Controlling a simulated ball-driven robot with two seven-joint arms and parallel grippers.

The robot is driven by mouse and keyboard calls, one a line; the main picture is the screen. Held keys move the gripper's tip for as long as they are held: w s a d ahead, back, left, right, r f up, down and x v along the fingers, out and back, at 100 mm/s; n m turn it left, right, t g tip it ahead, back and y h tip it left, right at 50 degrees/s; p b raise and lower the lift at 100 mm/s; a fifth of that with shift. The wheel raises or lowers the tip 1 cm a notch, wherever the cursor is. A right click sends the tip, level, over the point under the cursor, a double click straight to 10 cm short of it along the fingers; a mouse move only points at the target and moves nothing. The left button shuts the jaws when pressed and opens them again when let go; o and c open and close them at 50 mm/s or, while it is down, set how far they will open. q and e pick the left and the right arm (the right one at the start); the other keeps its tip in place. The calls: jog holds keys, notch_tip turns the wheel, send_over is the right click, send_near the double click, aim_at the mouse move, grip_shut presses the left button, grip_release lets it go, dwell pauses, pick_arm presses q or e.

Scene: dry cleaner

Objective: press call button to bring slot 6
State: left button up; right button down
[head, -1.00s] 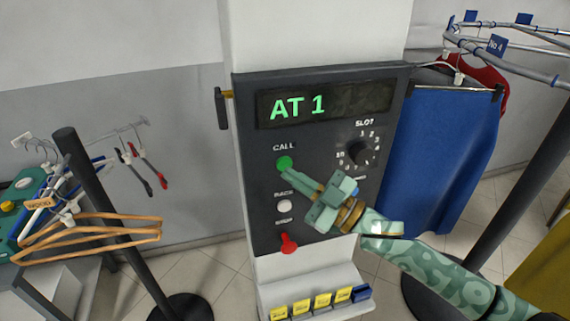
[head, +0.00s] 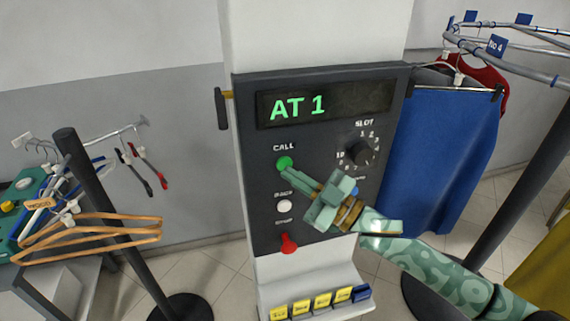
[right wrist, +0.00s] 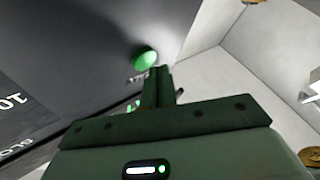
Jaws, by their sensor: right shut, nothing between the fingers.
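The green call button (head: 284,163) is on the dark control panel (head: 262,215), under the word CALL. The display (head: 325,104) reads "AT 1" in green. The slot dial (head: 360,152) is at the panel's right; its setting is too small to read. My right gripper (head: 291,169) is shut and empty, with its tips at the lower right edge of the call button. In the right wrist view the green button (right wrist: 145,58) lies just beyond the closed fingers (right wrist: 157,80); I cannot tell whether they touch it. My left gripper is not in view.
A white button (head: 284,206) and a red switch (head: 289,243) sit below the call button. A blue garment (head: 440,160) hangs on the rail at the right. Wooden hangers (head: 90,238) and a dark post are at the left. Yellow tags (head: 300,308) stand on the ledge below.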

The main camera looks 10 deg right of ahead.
jog(key=shift+w, duration=0.25)
jog(key=shift+w, duration=0.4)
dwell(0.6)
jog(key=shift+s, duration=0.15)
jog(key=shift+s+p, duration=0.5)
jog(key=shift+s, duration=0.2)
jog(key=s+p, duration=0.2)
jog(key=s, duration=0.3)
jog(key=shift+d, duration=0.1)
dwell(0.8)
